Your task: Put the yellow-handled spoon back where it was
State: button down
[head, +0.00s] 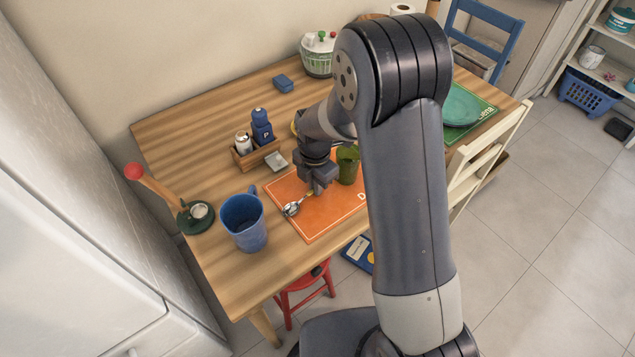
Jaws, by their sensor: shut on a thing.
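The yellow-handled spoon (293,208) is at the left part of the orange placemat (309,225), its metal bowl toward the lower left. My gripper (318,189) is above the placemat and shut on the spoon's handle, which is mostly hidden by the jaws. I cannot tell whether the spoon touches the mat or is held just above it. A dark green cup (348,165) stands on the mat just right of my gripper. My arm hides the right part of the mat.
A blue pitcher (243,222) stands left of the placemat. A wooden caddy (256,158) with shakers and a small pale dish (276,162) are behind it. A green plate (462,106) lies at right.

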aim_at(305, 197)
jog(key=shift+s+a, duration=1.35)
jog(key=shift+a, duration=0.05)
jog(key=c, duration=1.4)
grip_release()
jog(key=shift+c, duration=0.2)
notch_tip(305, 197, up, 11)
jog(key=shift+f, duration=0.15)
notch_tip(305, 197, down, 11)
jog(key=shift+r, duration=0.15)
jog(key=shift+r, duration=0.1)
